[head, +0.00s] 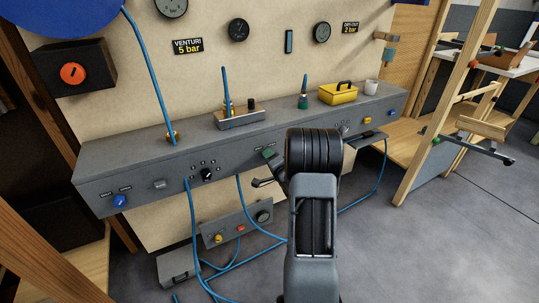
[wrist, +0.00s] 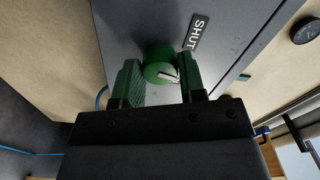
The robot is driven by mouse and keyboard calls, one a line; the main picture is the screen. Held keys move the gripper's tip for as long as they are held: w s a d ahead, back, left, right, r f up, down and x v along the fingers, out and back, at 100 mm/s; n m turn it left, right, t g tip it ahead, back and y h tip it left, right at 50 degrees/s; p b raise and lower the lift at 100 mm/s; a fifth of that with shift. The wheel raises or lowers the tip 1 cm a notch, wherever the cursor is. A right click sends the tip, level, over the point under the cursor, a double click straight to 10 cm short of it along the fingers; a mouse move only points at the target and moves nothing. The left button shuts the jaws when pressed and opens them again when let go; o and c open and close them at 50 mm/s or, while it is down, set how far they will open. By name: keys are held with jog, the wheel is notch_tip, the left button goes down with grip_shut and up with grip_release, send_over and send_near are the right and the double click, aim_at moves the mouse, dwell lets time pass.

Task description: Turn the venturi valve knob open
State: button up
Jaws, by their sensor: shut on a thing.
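The green round valve knob (wrist: 160,62) sits on a grey panel face in the wrist view, with a white pointer mark slanting toward its lower right. A black label reading SHUT (wrist: 195,33) is on the panel at the knob's upper right. My gripper (wrist: 161,74) has its green jaws on either side of the knob and is shut on it. In the head view my dark arm covers part of the grey console (head: 222,158). A green part (head: 269,153) shows beside my arm at the console front; whether it is knob or jaw I cannot tell.
Blue hoses (head: 196,245) hang below the console front. A blue knob (head: 120,201) and a black dial (head: 207,174) are on its left half. A yellow toolbox (head: 338,93) and a white cup (head: 371,87) stand on top. A wooden post stands at right; the floor between is clear.

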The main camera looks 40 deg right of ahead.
jog(key=m+p, duration=0.3)
jog(key=m, duration=0.3)
jog(key=shift+m, duration=0.3)
dwell(0.5)
jog(key=o, duration=0.9)
jog(key=s, duration=0.4)
jog(key=s+a+p, duration=0.1)
jog(key=s, duration=0.4)
jog(key=s+a, duration=0.1)
jog(key=s, duration=0.3)
jog(key=shift+s+p, duration=0.35)
jog(key=shift+p, duration=0.05)
